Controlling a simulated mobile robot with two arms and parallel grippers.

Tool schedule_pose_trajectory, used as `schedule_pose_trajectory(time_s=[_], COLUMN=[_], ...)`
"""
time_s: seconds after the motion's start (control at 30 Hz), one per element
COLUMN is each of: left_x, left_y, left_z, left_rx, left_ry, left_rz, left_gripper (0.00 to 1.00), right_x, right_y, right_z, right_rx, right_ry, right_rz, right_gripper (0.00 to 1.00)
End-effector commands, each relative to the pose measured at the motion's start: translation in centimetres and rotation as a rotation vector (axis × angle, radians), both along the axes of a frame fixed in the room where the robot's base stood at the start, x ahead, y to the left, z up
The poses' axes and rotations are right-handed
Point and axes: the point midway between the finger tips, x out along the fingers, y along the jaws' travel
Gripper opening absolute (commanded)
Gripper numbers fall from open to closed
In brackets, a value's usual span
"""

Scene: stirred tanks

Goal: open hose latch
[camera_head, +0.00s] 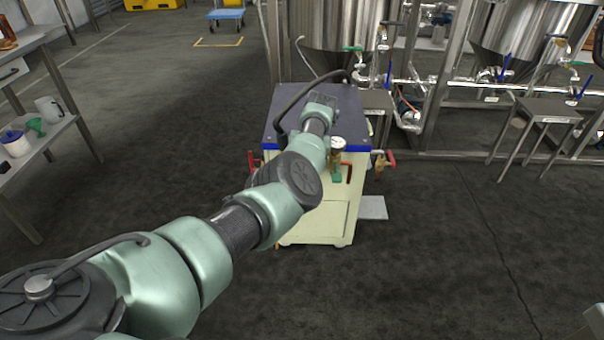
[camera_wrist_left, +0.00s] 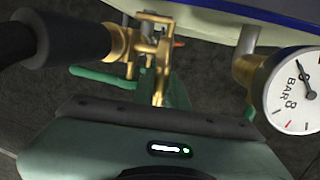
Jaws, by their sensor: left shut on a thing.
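In the left wrist view a black hose (camera_wrist_left: 60,38) comes in from the left and ends in a brass coupling (camera_wrist_left: 121,42). Thin brass latch parts (camera_wrist_left: 163,55) stand upright beside the coupling. My left gripper (camera_wrist_left: 168,88) reaches up to these latch parts and is shut on them; its fingertips are narrow and partly covered by the brass. A green lever (camera_wrist_left: 98,78) lies left of the fingers, below the coupling. My right gripper is not in view.
A pressure gauge (camera_wrist_left: 295,90) is close right of my left gripper; it also shows on the cart in the head view (camera_head: 337,144). Red-handled valves (camera_head: 384,160) stick out at the cart's right side. Steel tanks (camera_head: 335,25) stand behind. Open floor lies left and right.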

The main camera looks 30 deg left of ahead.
Motion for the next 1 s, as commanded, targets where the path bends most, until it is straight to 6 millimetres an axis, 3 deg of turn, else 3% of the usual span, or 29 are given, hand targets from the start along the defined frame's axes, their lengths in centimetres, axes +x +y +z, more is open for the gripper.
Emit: schedule_pose_trajectory(time_s=[0.63, 0.67, 0.7, 1.0], left_x=[0.11, 0.1, 0.09, 0.04], left_y=[-0.09, -0.08, -0.08, -0.03], left_z=[0.1, 0.11, 0.1, 0.13], left_rx=[-0.01, -0.01, -0.01, -0.009], left_ry=[0.011, 0.011, 0.011, 0.013], left_rz=[-0.001, -0.001, -0.001, 0.0], left_gripper=[0.0, 0.23, 0.34, 0.35], right_x=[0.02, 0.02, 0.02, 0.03], right_y=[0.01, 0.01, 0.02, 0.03], right_z=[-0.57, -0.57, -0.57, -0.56], right_rx=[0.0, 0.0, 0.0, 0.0], right_ry=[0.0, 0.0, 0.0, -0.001], right_rz=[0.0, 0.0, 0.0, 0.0], right_gripper=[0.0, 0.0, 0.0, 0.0])
